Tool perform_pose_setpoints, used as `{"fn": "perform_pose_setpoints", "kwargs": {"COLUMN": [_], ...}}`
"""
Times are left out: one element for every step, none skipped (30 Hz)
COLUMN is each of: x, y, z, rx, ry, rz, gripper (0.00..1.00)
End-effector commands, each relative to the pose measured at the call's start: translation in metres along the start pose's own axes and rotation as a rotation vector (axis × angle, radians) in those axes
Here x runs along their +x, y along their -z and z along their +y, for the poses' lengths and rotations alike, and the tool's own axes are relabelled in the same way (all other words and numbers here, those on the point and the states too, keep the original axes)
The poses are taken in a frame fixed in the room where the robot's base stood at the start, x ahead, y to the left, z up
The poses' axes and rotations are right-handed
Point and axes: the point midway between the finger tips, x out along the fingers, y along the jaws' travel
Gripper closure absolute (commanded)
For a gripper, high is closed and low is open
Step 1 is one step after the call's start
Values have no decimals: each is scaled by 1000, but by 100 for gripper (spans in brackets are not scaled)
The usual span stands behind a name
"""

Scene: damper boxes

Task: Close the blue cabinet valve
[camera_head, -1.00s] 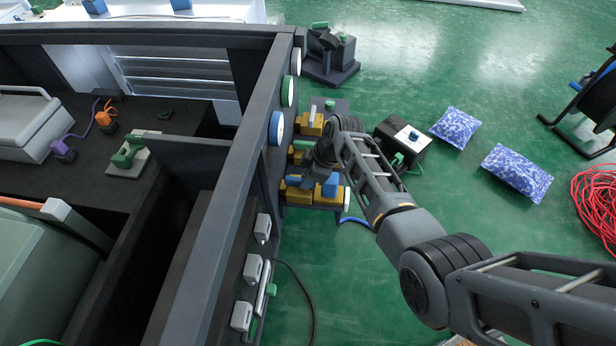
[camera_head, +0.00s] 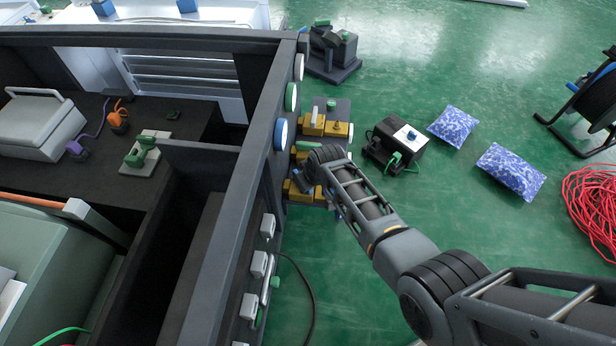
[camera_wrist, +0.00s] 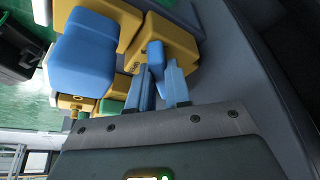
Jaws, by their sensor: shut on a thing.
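In the wrist view, the blue valve shows as a large rounded blue block (camera_wrist: 82,62) and a small blue handle (camera_wrist: 155,54), both beside yellow valve bodies (camera_wrist: 172,42). My gripper (camera_wrist: 160,72) has its two pale blue fingers close together at the small blue handle. It is shut on this handle; the fingers partly cover where they touch it. In the head view, my wrist is over the yellow valve bodies (camera_head: 304,190) beside the cabinet's outer wall, and it hides the fingertips and most of the blue valve.
The dark cabinet wall (camera_head: 232,190) stands left of my arm, with white, green and blue round knobs (camera_head: 281,134) on it. A green valve (camera_head: 310,146) is close behind my wrist. A black box (camera_head: 400,145) stands to the right.

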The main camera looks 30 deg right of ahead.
Motion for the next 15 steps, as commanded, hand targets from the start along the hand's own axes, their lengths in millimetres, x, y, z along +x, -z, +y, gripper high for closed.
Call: {"fn": "perform_pose_setpoints", "kwargs": {"x": [-2,-2,-1,-1,-1,-1,0,0,0,0,1,1,2,2,2], "y": [1,1,1,1,1,1,1,1,2,2,2,2,2,2,2], "z": [-2,-3,-4,-4,-5,-6,-6,-7,-8,-8,-9,-10,-10,-11,-11], "rx": [36,61,97,123,150,184,210,236,271,297,323,355,380,405,435], "ry": [-16,-27,-41,-53,-63,-78,-89,-100,-115,-125,-136,-150,-159,-170,-182], "rz": [-1,-1,-1,-2,-2,-2,-1,-1,-1,-1,-1,-1,0,0,-1], "gripper": [100,100,100,100,100,100,100,100,100,100,100,100,100,100,100]}}
